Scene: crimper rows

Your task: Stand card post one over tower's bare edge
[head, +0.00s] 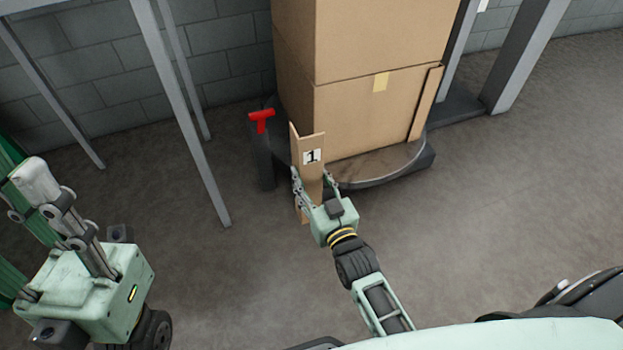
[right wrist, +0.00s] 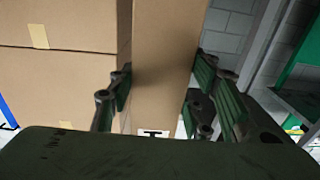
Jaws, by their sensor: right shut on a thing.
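Card post one (head: 309,143) is a tan angled card strip with a black "1" on a white label. My right gripper (head: 314,178) is shut on its lower part and holds it roughly upright at the tower's near left corner. In the right wrist view the post (right wrist: 165,60) stands between the fingers (right wrist: 160,95), beside the tower (right wrist: 65,85). The tower (head: 365,45) is stacked brown boxes. I cannot tell whether post and tower touch. Another card post (head: 425,103) stands at the tower's right edge. My left gripper (head: 40,195) is at the far left, away from the tower; its jaw opening is unclear.
The tower stands on a dark round-edged base (head: 415,165). A dark upright with a red T-shaped handle (head: 262,119) stands just left of the post. Grey metal legs (head: 185,110) rise further left, and a grey frame (head: 525,55) stands at right. The floor in front is clear.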

